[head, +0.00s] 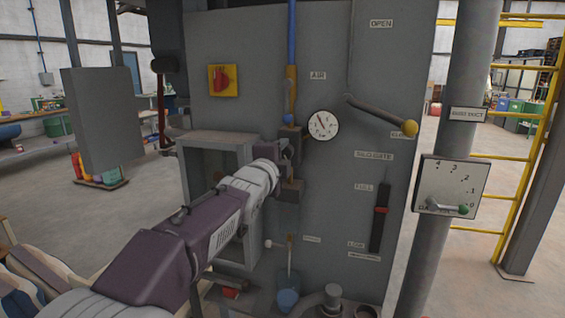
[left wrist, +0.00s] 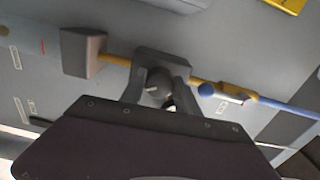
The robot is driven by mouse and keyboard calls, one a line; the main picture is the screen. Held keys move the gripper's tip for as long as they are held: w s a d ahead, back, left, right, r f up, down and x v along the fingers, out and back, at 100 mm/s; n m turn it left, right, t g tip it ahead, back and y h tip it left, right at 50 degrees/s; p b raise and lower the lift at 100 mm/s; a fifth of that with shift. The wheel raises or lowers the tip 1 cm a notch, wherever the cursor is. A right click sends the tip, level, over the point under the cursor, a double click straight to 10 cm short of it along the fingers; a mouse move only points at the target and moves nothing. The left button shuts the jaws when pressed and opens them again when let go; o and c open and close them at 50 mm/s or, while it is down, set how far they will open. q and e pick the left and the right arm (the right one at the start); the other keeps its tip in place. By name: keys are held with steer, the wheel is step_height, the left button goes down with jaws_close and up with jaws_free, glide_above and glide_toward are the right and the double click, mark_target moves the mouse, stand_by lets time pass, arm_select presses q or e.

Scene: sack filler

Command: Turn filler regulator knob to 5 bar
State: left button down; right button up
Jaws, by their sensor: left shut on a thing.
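The filler regulator (head: 291,133) is a dark block on the grey panel's air pipe. In the left wrist view the regulator body (left wrist: 162,60) has a round grey knob (left wrist: 157,80) with a pale mark. My left gripper (head: 286,151) is shut on this knob, one finger on each side. The gripper and wrist hide most of the knob in the head view. The round white pressure gauge (head: 323,125) is just right of the regulator. Its dark needle slants to the upper left; its figures are too small to read. My right gripper is not in view.
A yellow plate with a red switch (head: 222,80) is at the panel's upper left. A yellow-tipped lever (head: 410,128) sticks out right of the gauge. A grey box frame (head: 215,138) stands left of my gripper. A blue cup (head: 288,299) is below.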

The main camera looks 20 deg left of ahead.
arm_select(q)
steer(key=shift+f+m+b, duration=0.1)
steer(key=shift+m+b, duration=0.2)
steer(key=shift+m, duration=0.3)
steer(key=c, duration=0.9)
jaws_free()
steer(key=s, duration=0.9)
steer(key=shift+a, duration=0.15)
